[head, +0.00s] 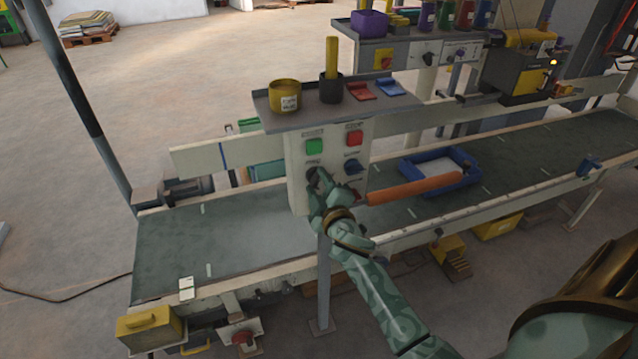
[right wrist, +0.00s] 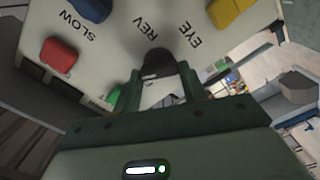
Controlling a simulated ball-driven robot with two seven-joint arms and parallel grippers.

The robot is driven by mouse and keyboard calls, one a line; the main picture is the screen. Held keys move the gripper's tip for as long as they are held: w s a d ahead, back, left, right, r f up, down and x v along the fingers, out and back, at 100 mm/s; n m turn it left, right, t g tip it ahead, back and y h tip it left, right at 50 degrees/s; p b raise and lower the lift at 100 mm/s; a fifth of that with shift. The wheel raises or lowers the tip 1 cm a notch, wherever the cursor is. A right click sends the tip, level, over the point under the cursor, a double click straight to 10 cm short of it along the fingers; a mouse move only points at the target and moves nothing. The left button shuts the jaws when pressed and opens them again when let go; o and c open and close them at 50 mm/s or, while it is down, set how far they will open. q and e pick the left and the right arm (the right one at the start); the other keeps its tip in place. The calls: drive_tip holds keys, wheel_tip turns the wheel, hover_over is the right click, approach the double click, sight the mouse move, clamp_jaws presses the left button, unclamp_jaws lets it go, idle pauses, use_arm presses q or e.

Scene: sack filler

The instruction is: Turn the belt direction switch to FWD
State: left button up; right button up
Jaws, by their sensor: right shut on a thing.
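The cream control panel (head: 299,190) stands at the near side of the conveyor. It carries a green button (head: 314,146), a red button (head: 354,138) and a blue knob (head: 352,166). The dark belt direction switch (head: 313,173) is at its lower left, partly hidden by my right gripper (head: 318,187). In the right wrist view the dark knob (right wrist: 158,63) sits beside the label REV, between the fingers of my right gripper (right wrist: 160,86), which is shut on it. The FWD label and the knob's exact pointing are not clear. My left gripper is out of view.
A grey shelf (head: 330,112) above the panel holds a yellow pot (head: 285,97), a dark cup (head: 331,88) and red and blue items. A blue tray (head: 463,160) and an orange roll (head: 415,188) are right of the panel. The belt (head: 180,246) at left is mostly clear.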

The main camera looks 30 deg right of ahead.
drive_tip(key=n, duration=0.6)
drive_tip(key=shift+f, duration=0.15)
idle(0.6)
drive_tip(key=o, duration=1)
